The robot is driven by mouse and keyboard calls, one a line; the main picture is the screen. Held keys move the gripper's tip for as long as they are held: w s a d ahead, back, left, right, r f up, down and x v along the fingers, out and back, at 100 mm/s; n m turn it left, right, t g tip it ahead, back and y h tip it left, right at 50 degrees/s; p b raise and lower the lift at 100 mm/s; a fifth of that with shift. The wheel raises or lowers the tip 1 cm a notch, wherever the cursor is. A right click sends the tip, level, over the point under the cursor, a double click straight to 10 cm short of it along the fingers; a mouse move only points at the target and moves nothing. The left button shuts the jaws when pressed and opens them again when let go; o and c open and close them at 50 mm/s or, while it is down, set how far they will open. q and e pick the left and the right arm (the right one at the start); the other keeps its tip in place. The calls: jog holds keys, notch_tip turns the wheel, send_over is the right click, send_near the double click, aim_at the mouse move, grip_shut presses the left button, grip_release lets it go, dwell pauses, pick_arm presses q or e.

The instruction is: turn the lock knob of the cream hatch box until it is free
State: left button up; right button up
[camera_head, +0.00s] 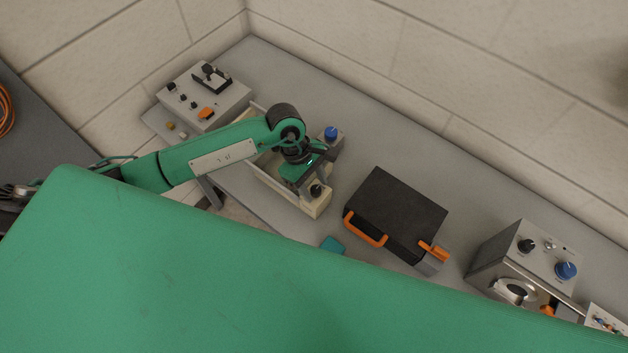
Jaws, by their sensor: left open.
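The cream hatch box (278,192) stands on the grey bench left of the middle, partly hidden under my left arm. Its dark lock knob (316,190) shows on the box's near right end. My left gripper (316,180) is over that end of the box, close to the knob, with its jaws open. I cannot tell whether the fingers touch the knob or stand around it. My right gripper is not in view.
A black case (396,208) with orange handles stands right of the box. A grey box with a blue knob (330,133) is just behind. A grey switch box (205,95) is at left, a grey instrument (525,262) at right. My green body part covers the foreground.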

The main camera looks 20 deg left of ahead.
pick_arm(q)
jog(key=shift+f, duration=0.15)
jog(key=c, duration=1)
